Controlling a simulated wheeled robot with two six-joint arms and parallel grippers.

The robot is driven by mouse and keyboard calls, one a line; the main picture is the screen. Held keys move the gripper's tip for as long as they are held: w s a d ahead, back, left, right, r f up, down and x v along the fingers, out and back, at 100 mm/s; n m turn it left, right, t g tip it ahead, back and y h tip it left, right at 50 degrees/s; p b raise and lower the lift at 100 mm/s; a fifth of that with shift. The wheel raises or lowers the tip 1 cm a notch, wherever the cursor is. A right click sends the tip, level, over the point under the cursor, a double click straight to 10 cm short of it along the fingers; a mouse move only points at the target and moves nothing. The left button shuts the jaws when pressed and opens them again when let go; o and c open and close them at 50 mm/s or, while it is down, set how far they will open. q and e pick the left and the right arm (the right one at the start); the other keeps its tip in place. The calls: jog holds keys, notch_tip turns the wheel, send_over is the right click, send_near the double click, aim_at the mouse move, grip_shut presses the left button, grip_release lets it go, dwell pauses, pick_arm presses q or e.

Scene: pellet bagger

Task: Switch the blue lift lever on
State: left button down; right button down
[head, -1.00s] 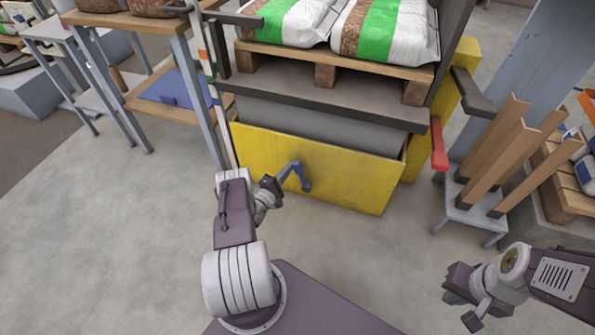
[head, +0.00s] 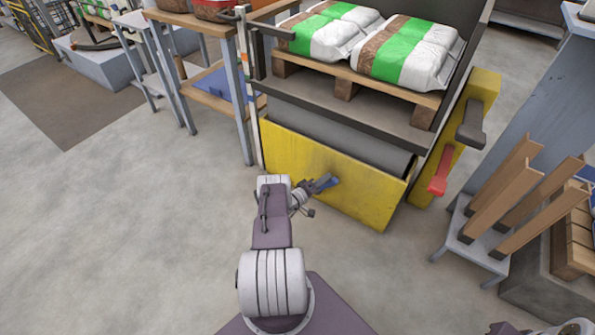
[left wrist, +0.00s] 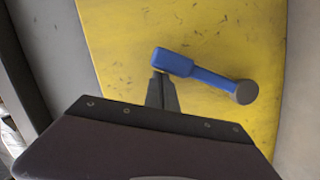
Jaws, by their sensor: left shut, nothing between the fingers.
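The blue lift lever (head: 327,183) is on the yellow front panel (head: 325,172) of the lift. In the left wrist view the lever (left wrist: 200,72) runs from a round grey pivot at the right to its blue grip end at the upper left. My left gripper (head: 310,190) is at the lever's grip end, shut and empty. In the left wrist view its fingertips (left wrist: 160,80) are just below the grip end, touching it or very close.
A pallet of white and green bags (head: 395,50) rests on the lift above the panel. A red lever (head: 441,173) is at the panel's right. A stand with wooden boards (head: 505,195) is further right. The floor at left is clear.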

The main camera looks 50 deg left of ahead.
pick_arm(q)
jog(key=shift+w+d+f, duration=0.1)
jog(key=shift+d+f, duration=0.2)
jog(key=shift+d, duration=0.4)
pick_arm(e)
jog(key=shift+d+r, duration=0.15)
jog(key=shift+r, duration=0.15)
pick_arm(q)
jog(key=shift+d+f, duration=0.1)
jog(key=shift+d, duration=0.05)
